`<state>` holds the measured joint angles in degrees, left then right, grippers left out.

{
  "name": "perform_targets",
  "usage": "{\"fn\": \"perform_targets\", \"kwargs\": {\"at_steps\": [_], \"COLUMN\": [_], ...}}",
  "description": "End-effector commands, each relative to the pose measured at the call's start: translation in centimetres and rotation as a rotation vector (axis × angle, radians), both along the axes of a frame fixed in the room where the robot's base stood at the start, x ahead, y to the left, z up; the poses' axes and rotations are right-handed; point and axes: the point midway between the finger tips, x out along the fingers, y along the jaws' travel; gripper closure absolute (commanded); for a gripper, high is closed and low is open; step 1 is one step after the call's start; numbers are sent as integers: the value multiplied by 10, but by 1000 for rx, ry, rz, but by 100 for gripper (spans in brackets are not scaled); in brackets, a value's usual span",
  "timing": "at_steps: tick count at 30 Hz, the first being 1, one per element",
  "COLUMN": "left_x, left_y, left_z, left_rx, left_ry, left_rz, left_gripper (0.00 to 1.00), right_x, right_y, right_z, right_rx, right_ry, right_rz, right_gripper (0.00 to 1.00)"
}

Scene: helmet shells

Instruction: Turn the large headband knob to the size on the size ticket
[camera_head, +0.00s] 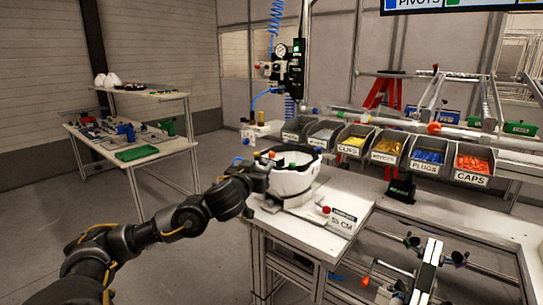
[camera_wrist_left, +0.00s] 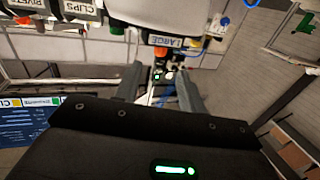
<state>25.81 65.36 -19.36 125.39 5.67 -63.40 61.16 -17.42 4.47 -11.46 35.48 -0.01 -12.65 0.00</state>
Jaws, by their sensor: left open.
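The white helmet shell (camera_head: 291,182) sits on the workbench, with a dark band inside its opening. My left gripper (camera_head: 262,176) is close against its left side and covers part of it. In the left wrist view the white shell (camera_wrist_left: 175,12) is at the top, with a "LARGE" label (camera_wrist_left: 171,41) below it. An orange and dark knob-like part (camera_wrist_left: 161,54) shows under the label, ahead of and between the open fingers of my left gripper (camera_wrist_left: 157,80). I cannot tell its setting or whether the fingers touch it. The size ticket (camera_head: 342,221) reads "55 CM" on the bench front.
Grey bins of caps (camera_head: 473,169), plugs (camera_head: 428,161) and other small parts line the back of the bench. A pole with a gauge and blue hose stands behind the shell. A side table (camera_head: 128,153) is at the left. Open floor lies between.

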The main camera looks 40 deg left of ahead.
Motion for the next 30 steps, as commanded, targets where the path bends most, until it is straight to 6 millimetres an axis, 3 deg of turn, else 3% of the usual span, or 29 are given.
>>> {"fn": "perform_targets", "kwargs": {"at_steps": [8, 21, 30], "left_x": [6, 77, 101], "left_y": [4, 29, 36], "left_z": [9, 9, 8], "left_rx": [-5, -4, -2], "left_ry": [-17, -16, -16], "left_rz": [2, 2, 1], "left_gripper": [60, 60, 60], "right_x": [3, 4, 4], "right_y": [0, -2, -3], "right_z": [1, 16, 20], "right_rx": [0, -2, -3], "right_ry": [-4, -6, -7], "right_rz": [0, 1, 1], "right_gripper": [100, 100, 100]}}
